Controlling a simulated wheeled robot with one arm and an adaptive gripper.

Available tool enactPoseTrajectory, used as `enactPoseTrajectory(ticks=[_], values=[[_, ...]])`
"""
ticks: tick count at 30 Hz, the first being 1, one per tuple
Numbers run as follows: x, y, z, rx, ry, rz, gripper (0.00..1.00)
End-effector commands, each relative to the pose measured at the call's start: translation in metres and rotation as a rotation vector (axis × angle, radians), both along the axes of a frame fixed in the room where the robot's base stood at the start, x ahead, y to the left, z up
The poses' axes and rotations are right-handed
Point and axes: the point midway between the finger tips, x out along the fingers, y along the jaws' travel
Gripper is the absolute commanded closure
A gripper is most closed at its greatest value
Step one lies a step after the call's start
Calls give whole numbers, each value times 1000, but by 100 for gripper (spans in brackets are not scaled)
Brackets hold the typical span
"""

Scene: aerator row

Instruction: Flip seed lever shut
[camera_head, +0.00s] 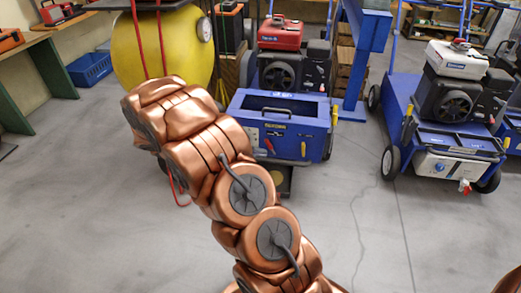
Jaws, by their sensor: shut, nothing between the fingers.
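A blue machine (318,143) with a red-topped engine (280,35) stands just beyond my arm. A small red lever (269,146) is on its front face, to the right of my arm. A second blue machine (400,103) with a white-topped engine (457,60) stands at the right. My copper arm crosses the middle, and my gripper does not show.
A yellow tank (150,55) with a gauge stands behind my arm at the left. A blue crate (90,69) lies on the floor by a green-legged bench (50,65). Black wheels (390,162) stick out beside the right machine. The grey floor between the machines is clear.

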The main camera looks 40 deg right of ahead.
Motion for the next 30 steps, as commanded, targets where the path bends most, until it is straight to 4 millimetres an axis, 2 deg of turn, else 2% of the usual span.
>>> enactPoseTrajectory(ticks=[6, 15, 23, 30], values=[[41, -25, -31, -137, 37, 82, 100], [94, -49, -80, -302, 53, 215, 100], [133, -59, -131, -426, 49, 346, 100], [160, -58, -186, -518, 28, 475, 100]])
